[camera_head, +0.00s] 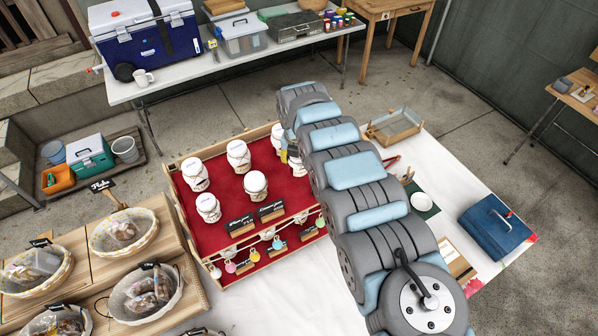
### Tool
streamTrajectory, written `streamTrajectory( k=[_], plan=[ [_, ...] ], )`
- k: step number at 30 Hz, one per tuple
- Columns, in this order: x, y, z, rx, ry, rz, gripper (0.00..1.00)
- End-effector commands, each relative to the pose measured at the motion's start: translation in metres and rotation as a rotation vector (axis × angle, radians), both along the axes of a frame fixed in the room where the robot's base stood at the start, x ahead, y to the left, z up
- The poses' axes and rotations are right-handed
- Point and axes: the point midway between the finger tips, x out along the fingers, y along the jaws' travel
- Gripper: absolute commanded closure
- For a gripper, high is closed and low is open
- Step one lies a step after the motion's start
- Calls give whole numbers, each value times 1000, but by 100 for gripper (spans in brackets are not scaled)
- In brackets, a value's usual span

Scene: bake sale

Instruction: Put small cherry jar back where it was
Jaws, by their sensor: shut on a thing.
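Several pale jars with white lids stand on a red-lined wooden display tray (168,180). Clear ones are a left jar (194,175), a back jar (238,156), a middle jar (256,185) and a front jar (208,208). Another jar (278,138) shows partly beside my arm at the tray's right side, and part of one more (295,165) shows behind the arm. I cannot tell which is the small cherry jar. My arm reaches over the tray's right side. My gripper is hidden behind the arm's links, so its hold cannot be seen.
Two dark signs, one left (240,226) and one right (271,212), stand at the tray's front. Wicker baskets (124,232) sit at left. Red cloth between the jars is free.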

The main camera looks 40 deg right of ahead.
Motion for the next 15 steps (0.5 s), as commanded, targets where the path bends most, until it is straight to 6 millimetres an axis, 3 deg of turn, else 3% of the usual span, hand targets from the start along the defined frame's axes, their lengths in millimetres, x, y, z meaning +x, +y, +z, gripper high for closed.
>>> streamTrajectory(
  k=[11,15],
  plan=[
    [4,-6,-11,-1,-2,-4,77],
    [2,-10,-31,1,0,-9,77]
  ],
)
